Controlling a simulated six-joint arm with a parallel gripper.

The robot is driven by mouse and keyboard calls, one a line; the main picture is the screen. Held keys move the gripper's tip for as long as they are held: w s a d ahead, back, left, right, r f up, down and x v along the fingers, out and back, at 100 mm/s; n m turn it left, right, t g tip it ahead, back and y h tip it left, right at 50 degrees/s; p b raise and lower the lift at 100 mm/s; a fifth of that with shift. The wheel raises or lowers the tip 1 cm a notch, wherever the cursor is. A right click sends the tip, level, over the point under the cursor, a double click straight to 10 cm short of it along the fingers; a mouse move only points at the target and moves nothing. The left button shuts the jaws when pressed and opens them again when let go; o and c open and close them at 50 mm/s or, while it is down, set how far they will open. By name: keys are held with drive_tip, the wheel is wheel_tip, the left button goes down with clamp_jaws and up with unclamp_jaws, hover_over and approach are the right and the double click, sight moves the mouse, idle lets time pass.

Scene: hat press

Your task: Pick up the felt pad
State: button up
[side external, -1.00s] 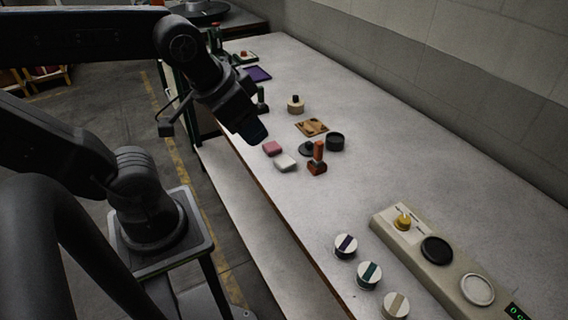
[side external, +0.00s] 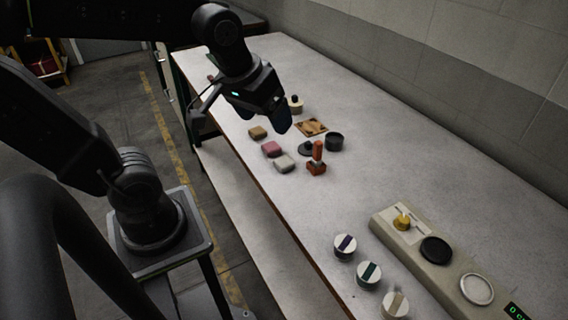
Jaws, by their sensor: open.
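Three small soft-looking blocks lie in a row on the pale bench: a tan one (side external: 258,132), a pink one (side external: 271,149) and an off-white one (side external: 284,163). I cannot tell which of them, if any, is the felt pad. My gripper (side external: 279,124) is above the bench, beyond the pink block in the picture and to the right of the tan one. It is open, and I see nothing held in it. Its dark fingers overlap in this view, so the gap between them is hidden.
A red stamp-like tool (side external: 317,160), a black lidless pot (side external: 334,141), a dark lid (side external: 307,148) and a brown patterned board (side external: 311,127) stand close by. A beige console (side external: 408,236) and three striped round pots (side external: 345,246) are nearer the camera.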

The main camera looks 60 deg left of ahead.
drive_tip(key=w+a+f+n+g, duration=0.2)
drive_tip(key=w+a+f+n, duration=0.2)
drive_tip(key=w+a+n, duration=0.3)
drive_tip(key=n+g, duration=0.2)
drive_tip(key=n, duration=0.6)
hover_over(284, 160)
drive_tip(key=f, duration=1.5)
drive_tip(key=shift+w+d, duration=0.25)
drive_tip(key=shift+w, duration=0.05)
drive_tip(key=shift+s+a+f, duration=0.1)
drive_tip(key=shift+s+f, duration=0.1)
drive_tip(key=shift+f, duration=1.3)
drive_tip(key=shift+s+a+f, duration=0.1)
drive_tip(key=shift+s+f, duration=0.05)
drive_tip(key=shift+f, duration=1.35)
drive_tip(key=c, duration=1)
drive_tip(key=shift+r, duration=0.1)
